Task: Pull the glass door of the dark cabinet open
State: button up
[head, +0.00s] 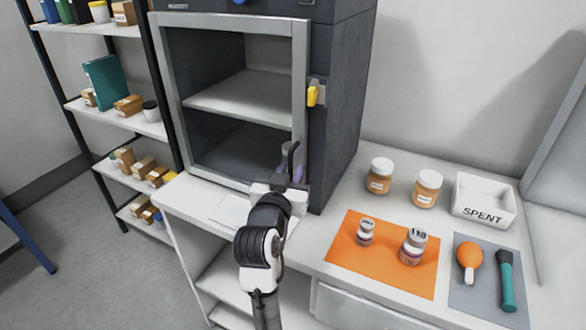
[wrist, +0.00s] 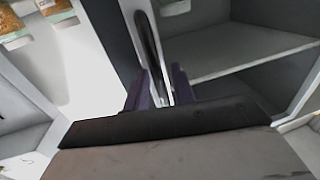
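The dark cabinet (head: 340,100) stands at the back of the white table. Its glass door, with a light grey frame (head: 301,70), looks shut across the front; shelves show through the glass. A black upright handle (head: 292,155) is low on the door's right side, partly hidden by my gripper. My gripper (head: 290,165) is at this handle. In the wrist view, my gripper's purple fingers (wrist: 160,88) stand apart, one on each side of the handle (wrist: 148,45) and door frame (wrist: 165,60). I cannot tell whether they touch the handle.
A yellow latch (head: 312,96) is on the cabinet's right edge. Stocked shelves (head: 130,123) stand left.

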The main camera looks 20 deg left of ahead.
jog(key=shift+s, duration=0.1)
grip_shut()
dwell(0.3)
